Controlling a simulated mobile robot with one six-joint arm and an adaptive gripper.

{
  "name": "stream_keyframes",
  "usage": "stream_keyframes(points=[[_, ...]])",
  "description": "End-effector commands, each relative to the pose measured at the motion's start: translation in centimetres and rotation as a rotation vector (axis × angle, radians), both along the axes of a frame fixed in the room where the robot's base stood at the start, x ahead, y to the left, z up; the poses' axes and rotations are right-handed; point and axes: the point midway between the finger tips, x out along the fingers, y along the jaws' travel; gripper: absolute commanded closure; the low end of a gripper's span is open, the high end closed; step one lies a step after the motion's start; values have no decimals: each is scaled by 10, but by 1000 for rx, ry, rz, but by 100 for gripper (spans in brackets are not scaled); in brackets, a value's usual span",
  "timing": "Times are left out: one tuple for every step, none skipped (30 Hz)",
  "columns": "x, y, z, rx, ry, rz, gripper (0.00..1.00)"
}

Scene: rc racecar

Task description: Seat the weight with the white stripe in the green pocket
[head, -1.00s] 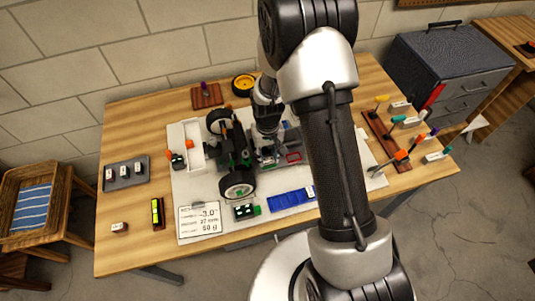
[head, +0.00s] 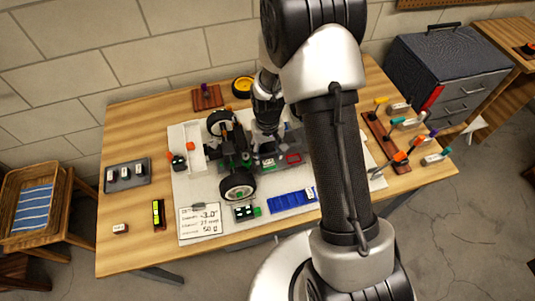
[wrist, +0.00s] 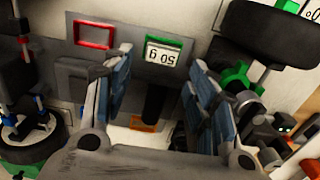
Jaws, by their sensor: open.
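My gripper (wrist: 158,75) is open in the wrist view, its two blue-padded fingers apart with nothing held between them. Just beyond the fingertips, a weight with a white "50 g" label (wrist: 163,52) sits in the green-edged pocket (wrist: 166,39) of a grey plate. It looks flat there, but its lower part is hidden. I cannot make out a separate white stripe on it. In the head view my gripper (head: 267,128) is above the car chassis, partly hidden by my arm. The green pocket (head: 268,162) shows only as a small green patch below it.
A red-edged pocket (wrist: 93,35) lies beside the green one. The car's wheel (head: 238,186) is close by. A grey tray (head: 142,183) holds several weights, and another weight (head: 120,228) lies on the table. A blue tray (head: 285,203) and a tool rack (head: 381,143) stand around the mat.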

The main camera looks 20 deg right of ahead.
Motion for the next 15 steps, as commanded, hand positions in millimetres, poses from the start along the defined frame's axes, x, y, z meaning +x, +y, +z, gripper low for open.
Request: stream_keyframes(points=[[1,0,17,0,-5,0,48],[1,0,24,0,-5,0,48],[1,0,33,0,-5,0,48],[1,0,39,0,-5,0,48],[1,0,46,0,-5,0,48],[1,0,54,0,-4,0,48],[1,0,60,0,-4,0,48],[1,0,65,0,-4,0,48],[1,0,71,0,-3,0,48],[1,0,75,0,-3,0,48],[1,0,79,0,-3,0,48],[0,0,84,0,-2,0,48],[0,0,86,0,-2,0,48],[0,0,88,0,-1,0,48],[0,0,91,0,-2,0,48]])
